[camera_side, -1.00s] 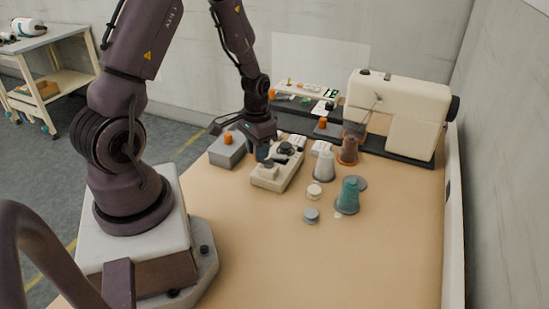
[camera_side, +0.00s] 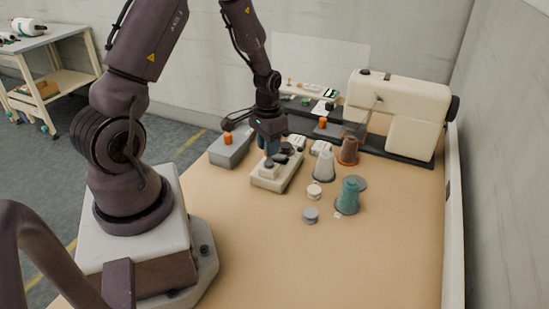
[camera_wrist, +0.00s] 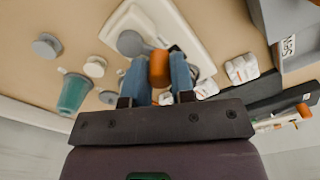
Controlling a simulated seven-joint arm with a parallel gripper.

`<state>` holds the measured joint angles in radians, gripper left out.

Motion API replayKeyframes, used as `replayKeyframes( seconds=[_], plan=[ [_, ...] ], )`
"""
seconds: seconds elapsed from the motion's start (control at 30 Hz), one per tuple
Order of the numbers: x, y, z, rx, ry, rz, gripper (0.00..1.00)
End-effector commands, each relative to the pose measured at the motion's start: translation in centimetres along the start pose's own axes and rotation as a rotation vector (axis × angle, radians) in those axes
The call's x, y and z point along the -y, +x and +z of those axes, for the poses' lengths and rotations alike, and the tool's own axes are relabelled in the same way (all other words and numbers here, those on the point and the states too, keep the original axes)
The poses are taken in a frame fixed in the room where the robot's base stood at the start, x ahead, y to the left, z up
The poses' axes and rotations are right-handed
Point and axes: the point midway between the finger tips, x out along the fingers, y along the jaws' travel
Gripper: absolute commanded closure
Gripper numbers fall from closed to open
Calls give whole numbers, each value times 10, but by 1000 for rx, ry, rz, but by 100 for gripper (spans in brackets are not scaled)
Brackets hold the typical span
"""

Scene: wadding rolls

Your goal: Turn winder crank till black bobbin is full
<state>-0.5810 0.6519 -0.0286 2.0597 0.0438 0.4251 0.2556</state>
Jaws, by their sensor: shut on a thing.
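The cream winder (camera_side: 268,182) stands on the table below my gripper (camera_side: 269,150). Its cream body also shows in the wrist view (camera_wrist: 187,22), with a grey round part (camera_wrist: 130,43) on it. In the wrist view my gripper (camera_wrist: 159,72) has its two blue fingers shut on an orange knob, which looks like the crank's handle (camera_wrist: 159,66). Dark parts sit on top of the winder (camera_side: 287,148), beside the fingers. I cannot pick out the black bobbin among them or tell how much thread it holds; the fingers and knob hide part of the winder.
A grey box (camera_side: 230,153) with an orange piece on top stands left of the winder. A white cone (camera_side: 324,166), a brown spool (camera_side: 348,151) and a teal cone (camera_side: 348,196) stand to its right. A sewing machine (camera_side: 400,98) is behind. The front table is clear.

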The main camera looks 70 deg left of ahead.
Motion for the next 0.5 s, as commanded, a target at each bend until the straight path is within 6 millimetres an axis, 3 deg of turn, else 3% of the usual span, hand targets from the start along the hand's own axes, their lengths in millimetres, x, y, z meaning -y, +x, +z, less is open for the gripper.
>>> replayKeyframes(
  seconds=[0.2,0.5],
  plan=[
    [-17,2,-7,15,7,8,90],
    [-17,2,-8,14,3,6,90]
  ],
)
